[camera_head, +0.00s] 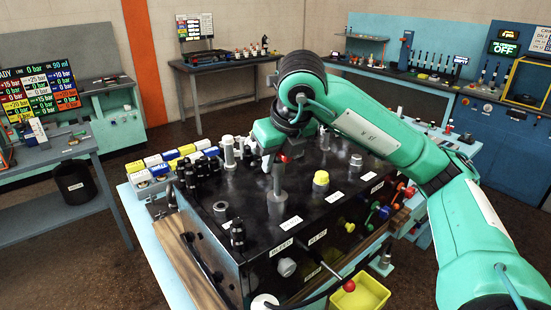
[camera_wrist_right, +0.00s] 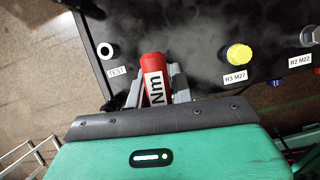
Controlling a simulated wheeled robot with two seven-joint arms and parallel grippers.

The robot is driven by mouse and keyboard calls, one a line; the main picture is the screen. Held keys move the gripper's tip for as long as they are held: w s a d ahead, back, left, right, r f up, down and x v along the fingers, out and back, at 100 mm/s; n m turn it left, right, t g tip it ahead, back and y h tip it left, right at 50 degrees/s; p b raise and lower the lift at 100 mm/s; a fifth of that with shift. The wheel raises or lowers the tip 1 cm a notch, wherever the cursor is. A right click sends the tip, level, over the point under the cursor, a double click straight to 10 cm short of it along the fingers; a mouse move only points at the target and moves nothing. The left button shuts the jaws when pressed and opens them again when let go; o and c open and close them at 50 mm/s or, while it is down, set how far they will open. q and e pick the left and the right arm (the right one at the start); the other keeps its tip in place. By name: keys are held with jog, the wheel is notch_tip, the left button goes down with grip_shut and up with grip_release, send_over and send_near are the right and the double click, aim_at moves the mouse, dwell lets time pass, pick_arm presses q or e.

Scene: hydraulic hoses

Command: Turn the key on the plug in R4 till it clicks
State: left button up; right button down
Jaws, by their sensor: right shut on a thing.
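The red key (camera_wrist_right: 152,72) marked "Nm" stands between the fingers of my right gripper (camera_wrist_right: 150,95). In the head view my right gripper (camera_head: 281,155) is shut on its top end. A grey shaft (camera_head: 277,182) runs down from there, roughly upright, to a wide grey base (camera_head: 277,207) on the black block's top. This spot lies between the TEST ring (camera_wrist_right: 105,50) and the yellow plug labelled R3 M27 (camera_wrist_right: 239,55). The label in front of the base (camera_head: 291,222) is too small to read. The plug in R4 cannot be told apart from the base. My left gripper is not in view.
The black block (camera_head: 250,245) fills the bench middle. A yellow plug (camera_head: 321,180) stands right of the key, with grey and black fittings (camera_head: 228,152) behind left. A red-knobbed lever (camera_head: 349,286) and a yellow bin (camera_head: 362,298) are in front.

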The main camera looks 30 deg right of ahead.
dwell(0.5)
jog(key=shift+f, duration=0.1)
jog(key=shift+n+b, duration=0.3)
jog(key=shift+b, duration=0.1)
jog(key=c, duration=1.1)
grip_release()
jog(key=shift+c, duration=0.2)
